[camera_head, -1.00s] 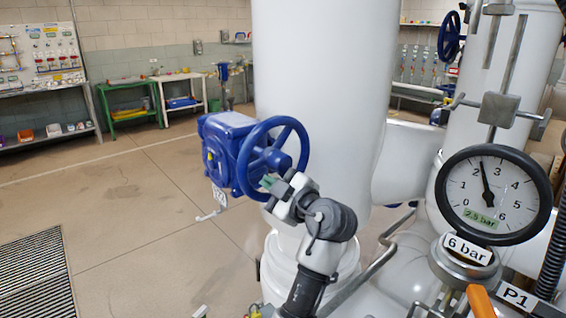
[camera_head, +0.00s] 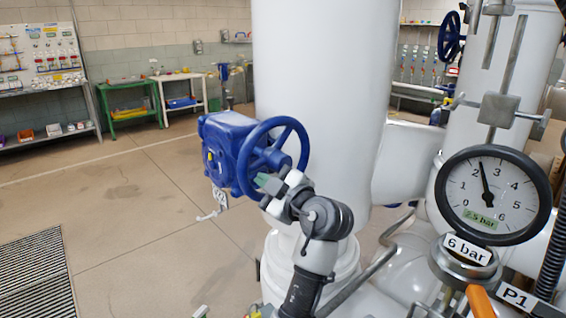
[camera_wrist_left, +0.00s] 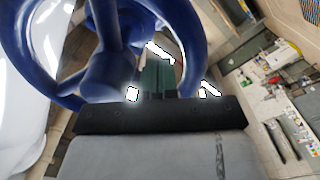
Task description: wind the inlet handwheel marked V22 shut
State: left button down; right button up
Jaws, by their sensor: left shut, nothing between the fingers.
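The blue handwheel (camera_head: 273,159) stands upright on a blue gear housing (camera_head: 227,150) in front of a thick white pipe. A small white tag (camera_head: 219,198) hangs under the housing; its lettering is too small to read surely. My left gripper (camera_head: 265,183) is at the lower part of the wheel, with its fingers shut and nothing between them. In the left wrist view, the green fingertips (camera_wrist_left: 157,76) are together in the opening between the wheel's hub and its blue rim (camera_wrist_left: 196,50). I cannot tell whether they touch the rim. My right gripper is not in view.
A pressure gauge (camera_head: 491,196) reading about 2.5 bar stands at the right, above a 6 bar label and an orange lever (camera_head: 480,301). Another blue handwheel (camera_head: 450,36) is at the upper right. Open floor lies left, with a grating (camera_head: 33,272).

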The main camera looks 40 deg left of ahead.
aim_at(257, 168)
pick_arm(q)
jog(key=shift+s+r, duration=0.4)
jog(key=shift+r, duration=0.4)
jog(key=shift+s+r+p, duration=0.1)
jog(key=shift+r+p, duration=0.35)
jog(key=shift+r, duration=0.2)
jog(key=shift+s+a+r, duration=0.1)
jog(key=shift+s+r, duration=0.05)
jog(key=shift+r, duration=0.05)
jog(key=shift+r, duration=0.1)
